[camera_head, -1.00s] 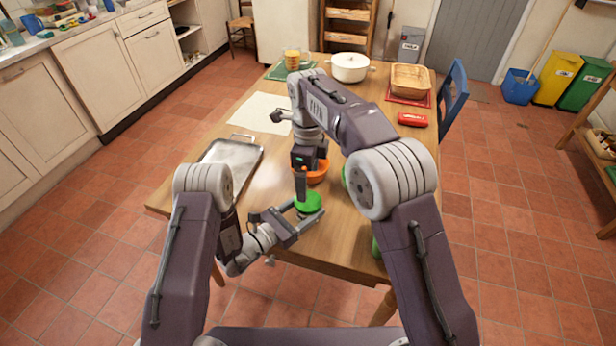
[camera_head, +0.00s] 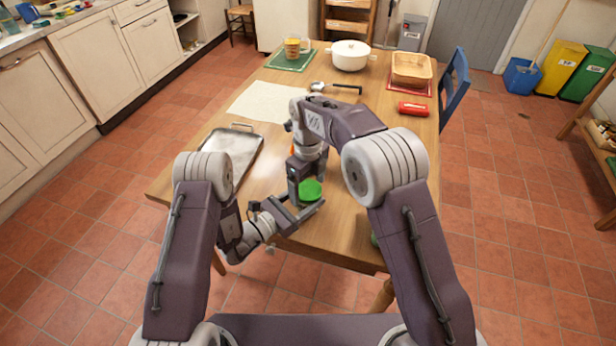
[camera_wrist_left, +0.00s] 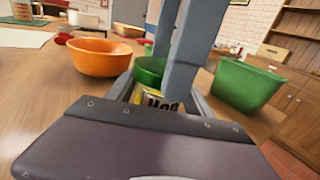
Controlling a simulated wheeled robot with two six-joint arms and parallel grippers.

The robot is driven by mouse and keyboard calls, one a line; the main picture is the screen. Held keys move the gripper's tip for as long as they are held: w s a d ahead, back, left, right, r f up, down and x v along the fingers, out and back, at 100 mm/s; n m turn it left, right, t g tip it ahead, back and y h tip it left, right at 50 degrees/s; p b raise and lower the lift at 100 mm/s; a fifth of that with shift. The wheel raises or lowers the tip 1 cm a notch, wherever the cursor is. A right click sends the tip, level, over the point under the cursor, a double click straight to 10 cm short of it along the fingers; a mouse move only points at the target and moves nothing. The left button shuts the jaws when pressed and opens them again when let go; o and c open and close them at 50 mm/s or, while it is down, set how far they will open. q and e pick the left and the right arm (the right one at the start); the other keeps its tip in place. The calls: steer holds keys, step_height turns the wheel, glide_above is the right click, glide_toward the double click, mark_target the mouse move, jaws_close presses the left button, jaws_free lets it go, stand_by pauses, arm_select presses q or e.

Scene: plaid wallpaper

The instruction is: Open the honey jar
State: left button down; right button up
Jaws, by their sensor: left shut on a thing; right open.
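The honey jar has a green lid (camera_head: 311,191), seen in the head view. In the left wrist view its yellow label (camera_wrist_left: 156,99) shows part of the lettering, under the green lid (camera_wrist_left: 150,70). My left gripper (camera_head: 305,204) is shut on the jar, near the table's front edge. The jar looks upright, with its lid on top. My right gripper (camera_head: 296,193) points down at the lid from above and is open. In the left wrist view its grey fingers (camera_wrist_left: 182,65) pass in front of the lid and hide part of it. I cannot tell whether they touch it.
An orange bowl (camera_wrist_left: 103,58) and a green container (camera_wrist_left: 246,84) stand either side of the jar in the left wrist view. A metal tray (camera_head: 232,153) lies left on the table. A white pot (camera_head: 350,56), basket (camera_head: 411,70) and red object (camera_head: 413,108) stand farther back.

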steer(key=c, duration=1.5)
steer(key=n, duration=0.3)
steer(key=o, duration=1.6)
steer(key=shift+c, duration=0.2)
